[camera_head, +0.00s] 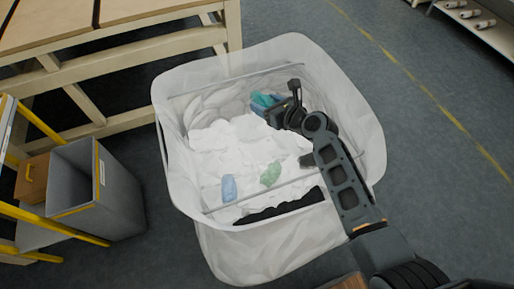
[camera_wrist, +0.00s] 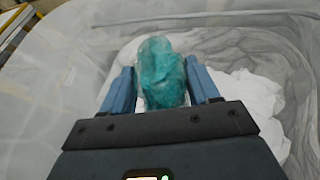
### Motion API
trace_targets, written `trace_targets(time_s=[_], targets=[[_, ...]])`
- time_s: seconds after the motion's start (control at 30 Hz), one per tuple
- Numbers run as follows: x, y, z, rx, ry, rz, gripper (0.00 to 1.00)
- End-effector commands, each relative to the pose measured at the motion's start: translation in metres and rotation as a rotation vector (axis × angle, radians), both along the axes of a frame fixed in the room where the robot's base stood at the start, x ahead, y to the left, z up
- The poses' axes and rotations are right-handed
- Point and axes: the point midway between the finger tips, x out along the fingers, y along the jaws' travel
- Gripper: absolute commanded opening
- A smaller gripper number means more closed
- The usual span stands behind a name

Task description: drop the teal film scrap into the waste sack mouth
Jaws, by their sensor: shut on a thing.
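The teal film scrap (camera_wrist: 161,75) is crumpled and translucent. My gripper (camera_wrist: 163,84) is shut on it, with a blue finger on each side of it in the wrist view. In the head view the teal scrap (camera_head: 263,99) shows at the tip of my gripper (camera_head: 266,104), over the back of the waste sack's mouth. The waste sack (camera_head: 358,97) is a wide, translucent white bag with its mouth open upward. My arm reaches in over its right side. The exact height of the scrap above the contents is hard to tell.
White wadding (camera_head: 240,140) fills the sack, with a blue scrap (camera_head: 229,188), a green scrap (camera_head: 271,174) and a dark strip (camera_head: 280,207) near the front. A wooden table (camera_head: 130,55) stands at the back left, a grey bin (camera_head: 108,196) at the left.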

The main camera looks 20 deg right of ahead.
Motion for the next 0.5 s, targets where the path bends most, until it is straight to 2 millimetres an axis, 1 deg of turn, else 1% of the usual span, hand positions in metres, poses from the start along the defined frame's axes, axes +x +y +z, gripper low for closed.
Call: trace_targets(time_s=[0.27, 0.5], targets=[[0.000, 0.000, -0.011, 0.000, 0.000, -0.001, 0.31], [0.000, 0.000, -0.034, 0.000, 0.000, -0.001, 0.31]])
